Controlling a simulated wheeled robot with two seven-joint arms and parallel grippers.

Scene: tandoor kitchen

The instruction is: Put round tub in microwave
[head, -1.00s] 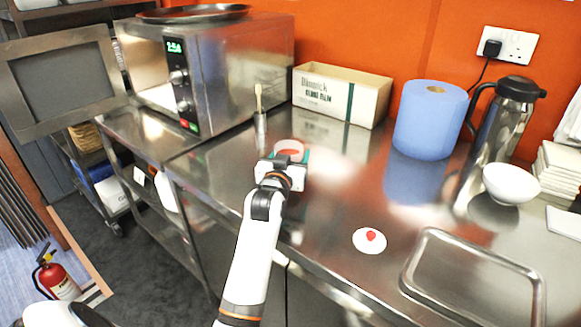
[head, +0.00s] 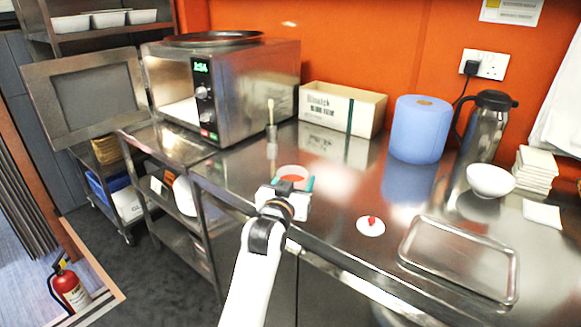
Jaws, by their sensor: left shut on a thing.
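The round tub (head: 293,174), a small pale tub with red contents, is at the front part of the steel counter. My left gripper (head: 291,186) is shut on it from the near side, with teal fingertips at its two sides. I cannot tell whether the tub touches the counter. The microwave (head: 255,92) stands at the back left of the counter. Its door (head: 95,95) is swung wide open to the left, and part of its bright inside shows. My right gripper is not in view.
A pot with a brush (head: 271,140) stands between tub and microwave. A cardboard box (head: 342,108), blue paper roll (head: 420,128), flask (head: 485,125) and white bowl (head: 490,180) stand behind or right. A white lid with red knob (head: 371,226) and steel tray (head: 462,258) lie right.

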